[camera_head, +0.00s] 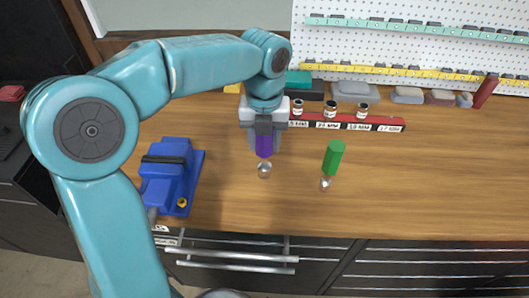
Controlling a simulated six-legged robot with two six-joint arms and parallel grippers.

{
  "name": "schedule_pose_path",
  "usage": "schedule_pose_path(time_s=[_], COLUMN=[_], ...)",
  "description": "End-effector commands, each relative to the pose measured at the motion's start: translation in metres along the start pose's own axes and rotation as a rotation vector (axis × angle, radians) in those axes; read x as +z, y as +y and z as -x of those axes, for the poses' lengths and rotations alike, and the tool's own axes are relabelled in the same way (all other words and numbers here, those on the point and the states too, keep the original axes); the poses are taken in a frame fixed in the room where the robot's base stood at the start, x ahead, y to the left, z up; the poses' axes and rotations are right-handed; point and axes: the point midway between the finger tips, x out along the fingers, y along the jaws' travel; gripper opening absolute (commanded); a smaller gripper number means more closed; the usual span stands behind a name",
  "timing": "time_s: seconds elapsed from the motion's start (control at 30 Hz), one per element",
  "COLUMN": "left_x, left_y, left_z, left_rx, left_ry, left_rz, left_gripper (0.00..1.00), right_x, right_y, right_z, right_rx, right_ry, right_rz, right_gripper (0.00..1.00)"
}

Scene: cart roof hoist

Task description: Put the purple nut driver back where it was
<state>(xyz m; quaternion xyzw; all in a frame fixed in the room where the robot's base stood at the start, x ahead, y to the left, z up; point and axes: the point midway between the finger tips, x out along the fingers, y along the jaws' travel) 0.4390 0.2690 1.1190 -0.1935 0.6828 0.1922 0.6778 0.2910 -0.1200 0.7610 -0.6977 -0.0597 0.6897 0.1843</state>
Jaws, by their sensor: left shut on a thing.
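The purple nut driver (264,147) is upright in my left gripper (264,138), with its purple handle between the shut fingers. Its round silvery lower end (264,170) shows just below, over the wooden bench; I cannot tell whether it touches the top. A red rack (395,123) with white size labels stands behind and to the right of the gripper. Its left end is hidden behind the gripper. A green nut driver (335,158) stands apart on the bench to the right, slightly tilted. My right gripper is not in view.
A blue vise (168,176) sits at the bench's left front. The bench's right side (450,180) is clear. An open-handled drawer (237,257) is below.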

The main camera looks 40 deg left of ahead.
Motion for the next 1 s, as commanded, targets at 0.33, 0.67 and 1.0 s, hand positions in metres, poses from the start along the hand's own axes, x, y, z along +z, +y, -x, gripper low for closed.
schedule_pose_path(time_s=[0.33, 0.67, 1.0], left_x=[0.0, 0.0, 0.0], left_y=[0.0, 0.0, 0.0], left_z=[-0.043, -0.046, -0.046], left_rx=[0.0, 0.0, 0.0], left_ry=[-0.001, -0.001, 0.0], left_rz=[0.0, -0.001, -0.001], left_gripper=[0.0, 0.0, 0.68], right_x=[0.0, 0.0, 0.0], right_y=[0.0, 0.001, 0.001], right_z=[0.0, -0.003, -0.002], right_rx=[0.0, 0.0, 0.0], right_ry=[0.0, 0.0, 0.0], right_rz=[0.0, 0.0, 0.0], right_gripper=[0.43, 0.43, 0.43])
